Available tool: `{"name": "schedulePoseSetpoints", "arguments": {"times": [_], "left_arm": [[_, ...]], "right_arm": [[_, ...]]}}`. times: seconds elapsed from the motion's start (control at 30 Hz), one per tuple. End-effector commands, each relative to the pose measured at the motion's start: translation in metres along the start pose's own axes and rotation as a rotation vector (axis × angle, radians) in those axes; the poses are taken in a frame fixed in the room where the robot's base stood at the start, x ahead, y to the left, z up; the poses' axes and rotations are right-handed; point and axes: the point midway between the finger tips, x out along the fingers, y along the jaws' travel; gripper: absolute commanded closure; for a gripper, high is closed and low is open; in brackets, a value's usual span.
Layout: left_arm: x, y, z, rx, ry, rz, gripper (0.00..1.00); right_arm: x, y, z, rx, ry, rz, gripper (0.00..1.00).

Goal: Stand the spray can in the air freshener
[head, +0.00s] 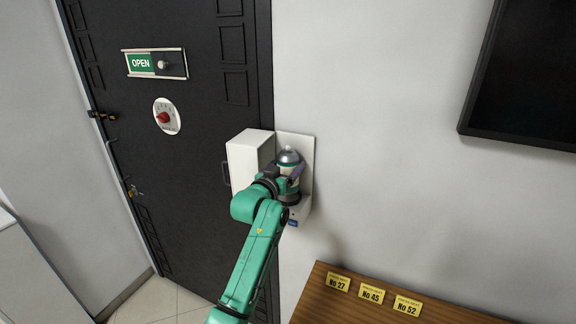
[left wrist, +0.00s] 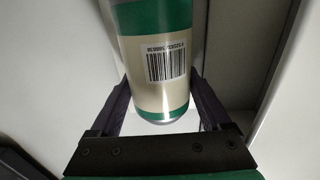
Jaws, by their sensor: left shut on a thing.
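The spray can (head: 289,158) is upright, with a grey domed top and a cream and green body. My left gripper (head: 286,175) is shut around its body. In the left wrist view the can (left wrist: 152,97) shows a barcode and stands between the two dark fingers (left wrist: 163,105). The air freshener (head: 307,150) is a white wall unit with its cover (head: 248,160) swung open to the left. The can is in front of its back plate, above its lower part (head: 301,212). My gripper hides the can's base in the head view, so I cannot tell whether it touches the holder.
A black door (head: 180,200) with an OPEN sign (head: 155,63) and a red-knobbed dial (head: 163,117) is left of the unit. A wooden bench (head: 330,308) with yellow number tags (head: 371,294) is at the lower right. A dark screen (head: 525,80) hangs upper right.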

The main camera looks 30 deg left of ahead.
Motion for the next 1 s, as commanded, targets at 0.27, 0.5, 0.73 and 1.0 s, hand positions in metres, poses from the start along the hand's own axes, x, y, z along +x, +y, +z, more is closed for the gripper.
{"name": "schedulePoseSetpoints", "arguments": {"times": [0.27,0.5,0.73,1.0], "left_arm": [[-0.001,0.000,-0.002,0.001,0.002,0.000,0.88],[-0.001,0.000,0.000,0.001,0.002,0.000,0.88],[-0.001,0.000,0.009,0.001,0.001,0.000,0.88],[0.000,0.000,0.011,0.001,0.002,0.000,0.88]], "right_arm": [[-0.003,0.000,-0.001,0.000,0.001,0.000,0.50],[-0.002,0.001,-0.001,0.000,0.001,0.001,0.50],[0.004,0.001,0.000,0.000,0.001,0.001,0.50],[0.004,0.001,0.000,0.000,0.001,0.001,0.50]]}}
